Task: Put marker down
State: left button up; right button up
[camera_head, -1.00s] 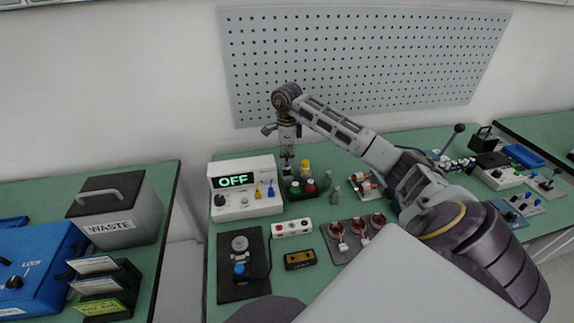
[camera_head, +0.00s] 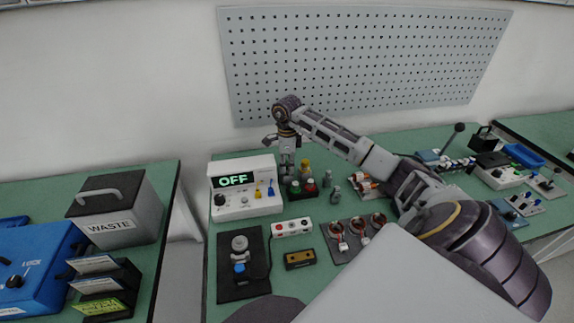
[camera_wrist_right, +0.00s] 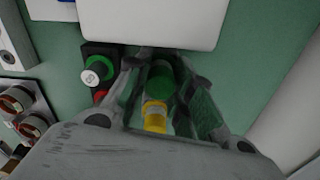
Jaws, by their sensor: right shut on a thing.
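My right gripper (camera_head: 287,176) points down at the back left of a small dark holder (camera_head: 299,196), right of the white box. In the right wrist view it (camera_wrist_right: 165,85) is shut on a dark green cylinder (camera_wrist_right: 160,78), which I take to be the marker. A yellow-topped piece (camera_head: 304,167) stands close beside it and also shows in the wrist view (camera_wrist_right: 155,117). A green-topped piece (camera_head: 295,187) and a red-topped piece (camera_head: 310,186) stand at the holder's front. The cylinder's lower end is hidden, so I cannot tell whether it touches the holder. My left gripper is not in view.
The white box with the OFF display (camera_head: 245,188) stands close on the left. Small grey pieces (camera_head: 327,180) stand to the right. A plate with copper coils (camera_head: 358,238) lies in front. A pegboard (camera_head: 360,60) hangs behind.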

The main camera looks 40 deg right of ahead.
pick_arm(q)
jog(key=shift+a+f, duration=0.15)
pick_arm(e)
jog(key=shift+f, duration=0.25)
jog(key=o, duration=0.6)
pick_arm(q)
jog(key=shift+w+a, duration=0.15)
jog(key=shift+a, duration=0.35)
pick_arm(e)
jog(key=o, duration=0.4)
jog(key=shift+c, duration=0.2)
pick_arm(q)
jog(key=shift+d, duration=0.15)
pick_arm(e)
jog(key=shift+r, duration=0.1)
jog(key=shift+r, duration=0.35)
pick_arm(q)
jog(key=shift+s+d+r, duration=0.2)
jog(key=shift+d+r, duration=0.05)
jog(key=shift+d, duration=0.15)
pick_arm(e)
notch_tip(320, 180, up, 12)
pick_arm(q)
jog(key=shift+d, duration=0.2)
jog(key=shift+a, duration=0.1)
pick_arm(e)
jog(key=shift+f, duration=0.1)
